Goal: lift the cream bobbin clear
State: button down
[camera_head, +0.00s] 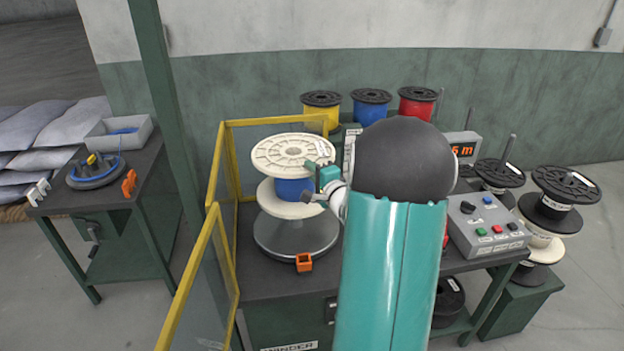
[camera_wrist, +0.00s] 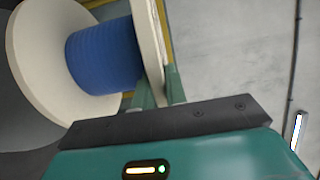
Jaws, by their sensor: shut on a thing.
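The cream bobbin (camera_head: 280,152) has two cream flanges with blue wire (camera_head: 291,190) wound between them. It is upright over a round grey base (camera_head: 270,238) on the bench, and part of a grey stem shows under its lower flange. I cannot tell whether they touch. My gripper (camera_head: 318,178) is at the right edge of the upper flange. In the wrist view its fingers (camera_wrist: 160,92) are closed on the rim of that flange, and the blue wire (camera_wrist: 103,55) and the other flange (camera_wrist: 38,55) show beyond. My arm hides the bench to the right.
A yellow-framed guard (camera_head: 228,160) stands close on the bobbin's left and behind. Yellow (camera_head: 321,106), blue (camera_head: 371,108) and red (camera_head: 416,103) spools stand at the back. An orange block (camera_head: 304,262) lies in front of the base. A control box (camera_head: 487,225) stands right.

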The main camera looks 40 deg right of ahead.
notch_tip(320, 180, up, 12)
jog(key=shift+r, duration=0.25)
dwell(0.8)
dwell(0.3)
